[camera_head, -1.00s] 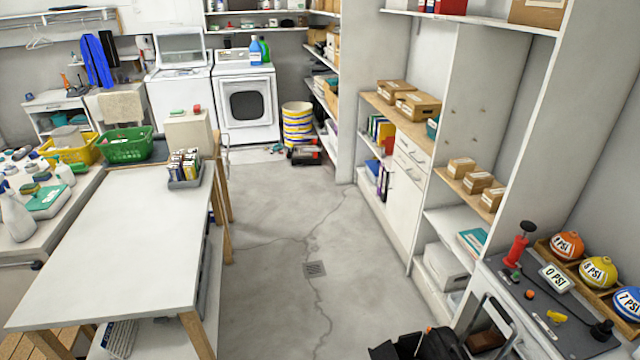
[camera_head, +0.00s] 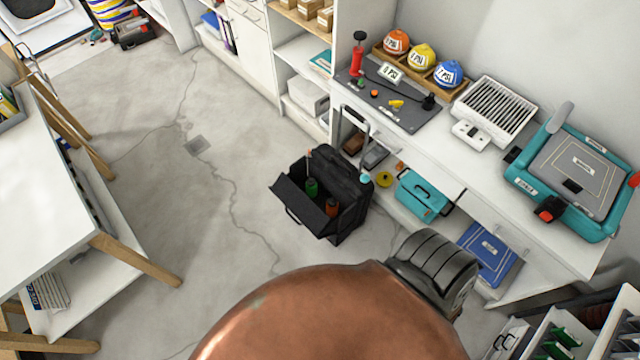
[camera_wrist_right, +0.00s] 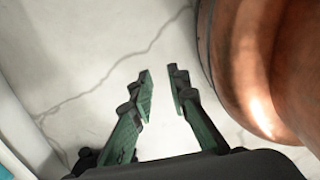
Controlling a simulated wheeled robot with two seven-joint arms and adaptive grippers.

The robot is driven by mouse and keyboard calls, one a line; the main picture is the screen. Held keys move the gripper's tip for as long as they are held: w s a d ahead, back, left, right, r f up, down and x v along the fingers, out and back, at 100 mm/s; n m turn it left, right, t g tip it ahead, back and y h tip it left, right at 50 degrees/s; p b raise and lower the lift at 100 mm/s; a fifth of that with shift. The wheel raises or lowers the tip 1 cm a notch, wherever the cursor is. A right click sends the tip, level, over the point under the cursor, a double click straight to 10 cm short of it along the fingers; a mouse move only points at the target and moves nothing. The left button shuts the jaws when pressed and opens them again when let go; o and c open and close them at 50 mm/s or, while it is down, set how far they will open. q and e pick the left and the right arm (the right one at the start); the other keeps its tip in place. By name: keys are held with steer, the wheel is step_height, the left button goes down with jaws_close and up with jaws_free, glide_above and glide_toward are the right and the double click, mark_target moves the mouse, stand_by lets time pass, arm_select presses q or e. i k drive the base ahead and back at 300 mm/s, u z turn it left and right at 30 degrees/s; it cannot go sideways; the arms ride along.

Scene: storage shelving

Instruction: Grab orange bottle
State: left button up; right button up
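An orange bottle (camera_head: 332,208) stands inside an open black bag (camera_head: 349,186) on the floor, in the middle of the head view. Only its upper part shows; the bag hides the rest. A green bottle (camera_head: 312,188) is beside it in the same bag. My right gripper (camera_wrist_right: 161,76) shows in the right wrist view only. Its two fingers are apart with bare floor between them, so it is open and empty. My left gripper is not in view.
A white workbench (camera_head: 555,235) runs along the right, with a teal toolbox (camera_head: 422,195) on its lower shelf, right of the bag. A white table (camera_head: 40,205) is at the left. The concrete floor (camera_head: 220,240) between is clear.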

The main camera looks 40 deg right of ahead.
mark_target(331, 208)
steer(key=z, duration=1.55)
